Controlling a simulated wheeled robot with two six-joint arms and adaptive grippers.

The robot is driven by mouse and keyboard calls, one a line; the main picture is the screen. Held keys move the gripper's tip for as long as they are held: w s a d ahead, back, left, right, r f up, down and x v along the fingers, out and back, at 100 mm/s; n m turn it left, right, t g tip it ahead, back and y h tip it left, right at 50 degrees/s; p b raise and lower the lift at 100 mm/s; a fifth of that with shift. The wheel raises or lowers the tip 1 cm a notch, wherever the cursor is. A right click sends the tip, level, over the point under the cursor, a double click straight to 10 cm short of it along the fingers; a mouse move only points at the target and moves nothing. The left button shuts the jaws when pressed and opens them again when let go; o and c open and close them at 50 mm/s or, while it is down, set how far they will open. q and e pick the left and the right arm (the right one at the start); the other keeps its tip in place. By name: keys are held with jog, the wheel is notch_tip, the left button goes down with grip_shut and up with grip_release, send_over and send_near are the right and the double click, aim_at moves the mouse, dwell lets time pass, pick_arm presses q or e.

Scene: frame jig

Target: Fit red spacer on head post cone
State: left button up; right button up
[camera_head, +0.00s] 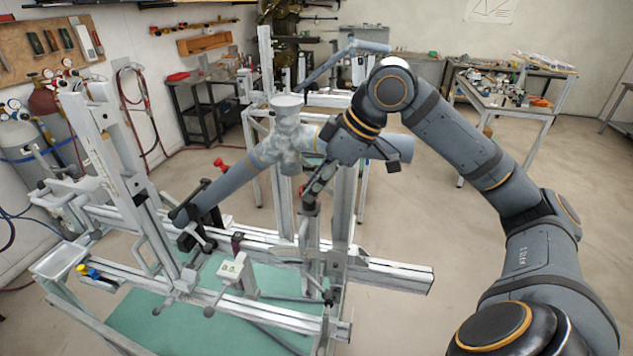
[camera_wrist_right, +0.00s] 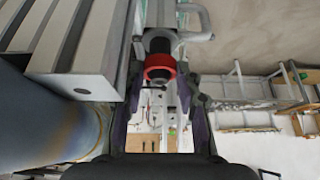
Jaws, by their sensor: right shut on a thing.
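The red spacer (camera_wrist_right: 160,67) is a ring between the fingertips of my right gripper (camera_wrist_right: 162,80) in the right wrist view. A dark round post (camera_wrist_right: 160,45) shows right behind it, in line with it. I cannot tell whether the ring is around the post or just in front of it. The head post cone cannot be told apart clearly. My left gripper is in neither view.
The jig has a tall slotted upright (camera_head: 110,155) at left and a long rail (camera_head: 390,274) across the front. Grey-blue tubes (camera_head: 232,182) lie close around my right gripper. A workbench (camera_head: 500,98) stands behind at right; the floor between is clear.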

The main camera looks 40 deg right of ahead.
jog(key=shift+f, duration=0.25)
jog(key=o, duration=1)
jog(key=shift+r, duration=0.1)
jog(key=shift+c, duration=0.2)
